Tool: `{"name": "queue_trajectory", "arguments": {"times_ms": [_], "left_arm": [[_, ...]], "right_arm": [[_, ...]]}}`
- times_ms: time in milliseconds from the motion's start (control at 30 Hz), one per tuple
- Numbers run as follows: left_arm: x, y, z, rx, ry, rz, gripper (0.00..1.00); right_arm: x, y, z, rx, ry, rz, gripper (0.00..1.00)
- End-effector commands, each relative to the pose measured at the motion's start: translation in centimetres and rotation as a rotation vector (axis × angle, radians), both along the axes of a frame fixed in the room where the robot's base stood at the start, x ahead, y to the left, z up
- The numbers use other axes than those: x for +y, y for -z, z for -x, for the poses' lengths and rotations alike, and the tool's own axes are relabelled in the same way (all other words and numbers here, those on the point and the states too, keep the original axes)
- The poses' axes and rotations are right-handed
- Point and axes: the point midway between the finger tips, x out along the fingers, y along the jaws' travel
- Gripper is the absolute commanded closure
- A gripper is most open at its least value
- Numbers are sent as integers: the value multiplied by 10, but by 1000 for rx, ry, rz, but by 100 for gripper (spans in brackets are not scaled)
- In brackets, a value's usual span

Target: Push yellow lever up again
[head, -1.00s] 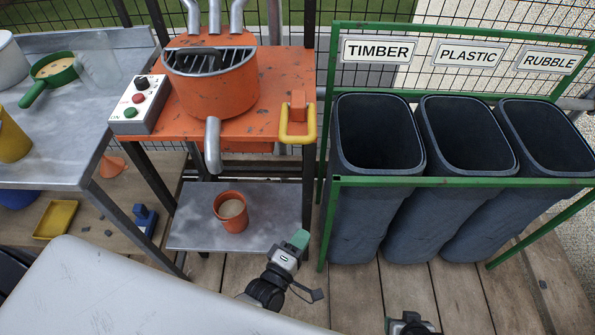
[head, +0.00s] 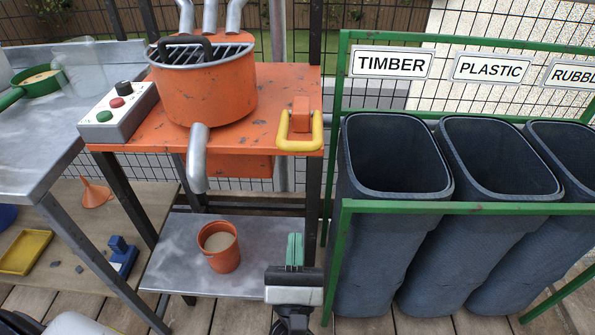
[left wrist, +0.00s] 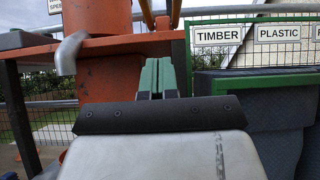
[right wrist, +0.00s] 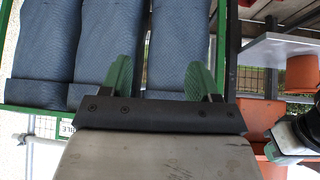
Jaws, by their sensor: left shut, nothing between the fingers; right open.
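The yellow lever (head: 297,142) is a U-shaped handle on an orange block at the front right of the orange machine table (head: 250,105). Its bar hangs low, at the table's front edge. It also shows in the left wrist view (left wrist: 148,14), at the top edge and partly cut off. My left gripper (head: 295,250) is shut and empty, pointing up below the lever and apart from it. In the left wrist view its green fingers (left wrist: 157,76) are together beneath the table. My right gripper (right wrist: 160,78) is open and empty, with the bins before it.
An orange pot with a grate (head: 205,90) and a spout stands on the table beside a button box (head: 118,110). An orange bucket (head: 218,247) sits on the lower shelf (head: 185,255). Dark bins (head: 395,160) in a green frame (head: 335,240) stand close on the right.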

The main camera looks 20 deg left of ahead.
Motion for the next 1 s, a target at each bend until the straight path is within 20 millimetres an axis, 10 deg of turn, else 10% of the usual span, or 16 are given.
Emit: {"name": "queue_trajectory", "arguments": {"times_ms": [367, 767, 1000], "left_arm": [[4, -13, -13, -1, -3, -2, 100], [21, -67, -74, -1, -3, -3, 100], [22, -98, -77, 1, -1, -3, 100]], "right_arm": [[-2, 2, 7, 47, 4, 10, 39], [-15, 11, 46, 294, 24, 61, 39], [-18, 6, 56, 354, 28, 73, 39]]}}
